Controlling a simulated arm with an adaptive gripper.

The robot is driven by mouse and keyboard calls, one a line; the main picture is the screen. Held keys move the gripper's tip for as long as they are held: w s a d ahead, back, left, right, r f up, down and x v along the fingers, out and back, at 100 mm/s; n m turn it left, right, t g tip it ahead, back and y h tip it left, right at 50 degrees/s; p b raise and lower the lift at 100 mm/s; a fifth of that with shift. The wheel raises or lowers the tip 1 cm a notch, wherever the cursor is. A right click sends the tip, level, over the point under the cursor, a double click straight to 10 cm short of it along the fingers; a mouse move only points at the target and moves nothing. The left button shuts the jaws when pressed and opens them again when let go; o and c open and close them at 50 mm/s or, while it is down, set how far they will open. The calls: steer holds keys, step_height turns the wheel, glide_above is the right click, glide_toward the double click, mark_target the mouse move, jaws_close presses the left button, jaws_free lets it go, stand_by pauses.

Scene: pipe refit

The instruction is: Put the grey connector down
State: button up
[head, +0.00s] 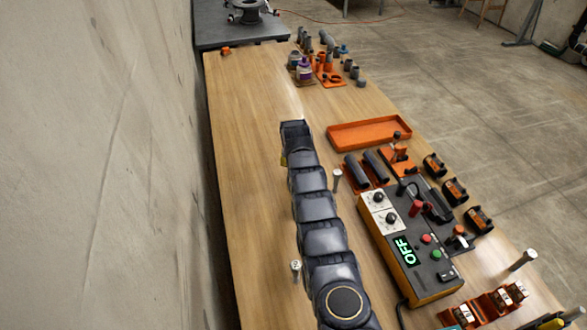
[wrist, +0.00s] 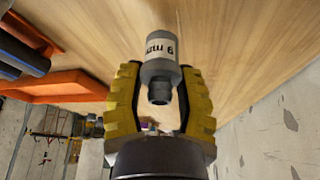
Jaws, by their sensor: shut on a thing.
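The grey connector (wrist: 159,70) is between the two yellow fingers of my gripper (wrist: 160,80) in the wrist view. It is a short cylinder with a white band of dark lettering and a narrower, darker end towards the camera. My gripper is shut on it. Bare wooden table (wrist: 235,45) lies behind the connector; I cannot tell how high it is above the wood. In the head view, the connector and fingertips are hidden behind my arm, which reaches along the middle of the table (head: 245,190).
Grey fittings and an orange rack (head: 331,78) stand at the far end. A wall borders the left; the table's left side is clear.

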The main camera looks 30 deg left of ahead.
step_height(320, 180, down, 3)
steer(key=shift+r, duration=0.15)
steer(key=o, duration=1)
steer(key=shift+r, duration=0.15)
steer(key=shift+r, duration=0.35)
steer(key=shift+v, duration=0.95)
steer(key=v, duration=0.4)
steer(key=shift+s+d+r, duration=0.1)
steer(key=shift+s+r, duration=0.1)
steer(key=shift+r, duration=0.1)
